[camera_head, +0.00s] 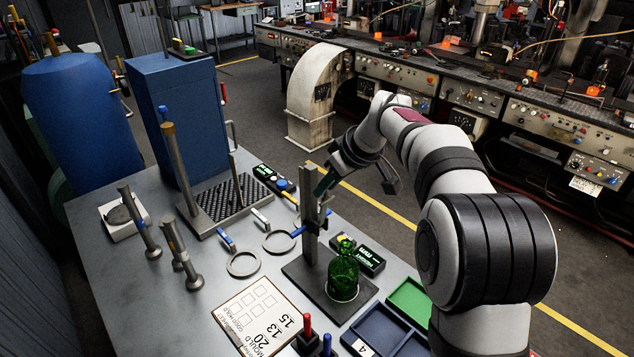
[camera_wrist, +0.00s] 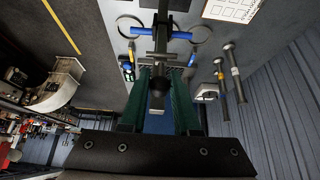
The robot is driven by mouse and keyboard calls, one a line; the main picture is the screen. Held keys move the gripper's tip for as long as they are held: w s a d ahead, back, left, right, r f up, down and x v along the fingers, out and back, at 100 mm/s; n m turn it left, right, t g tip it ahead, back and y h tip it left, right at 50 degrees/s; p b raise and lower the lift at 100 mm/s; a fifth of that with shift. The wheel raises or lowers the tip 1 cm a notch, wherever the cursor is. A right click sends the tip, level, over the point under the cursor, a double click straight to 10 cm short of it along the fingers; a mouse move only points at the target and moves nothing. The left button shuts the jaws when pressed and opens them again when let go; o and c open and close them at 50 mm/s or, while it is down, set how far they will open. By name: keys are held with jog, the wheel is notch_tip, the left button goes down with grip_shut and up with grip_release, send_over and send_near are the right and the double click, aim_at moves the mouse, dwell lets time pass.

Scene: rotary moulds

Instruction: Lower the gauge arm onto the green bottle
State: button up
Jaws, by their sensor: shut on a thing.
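The green bottle (camera_head: 343,272) stands upright on the dark base plate (camera_head: 309,285) of the height gauge, in front of its upright post (camera_head: 309,182). The gauge arm (camera_head: 314,225) is on the post, higher than the bottle's mouth; a gap seems to show between them. My gripper (camera_head: 326,186) is at the upper post, above the bottle. In the wrist view, its green fingers (camera_wrist: 161,98) are shut around a dark rounded part of the gauge arm (camera_wrist: 158,84). The bottle cannot be made out in the wrist view.
A height readout (camera_head: 371,262) lies beside the bottle. Ring gauges (camera_head: 243,264) and metal plungers (camera_head: 187,262) are on the left. Blue (camera_head: 372,338) and green (camera_head: 411,299) trays are at the front right. A mould sheet (camera_head: 255,318) lies in front.

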jog(key=shift+s+d+f, duration=0.3)
jog(key=shift+s+d, duration=0.6)
jog(key=shift+s+d+f, duration=1.65)
jog(key=shift+s+d, duration=0.05)
jog(key=o, duration=1.4)
jog(key=shift+o, duration=0.2)
notch_tip(320, 180, up, 7)
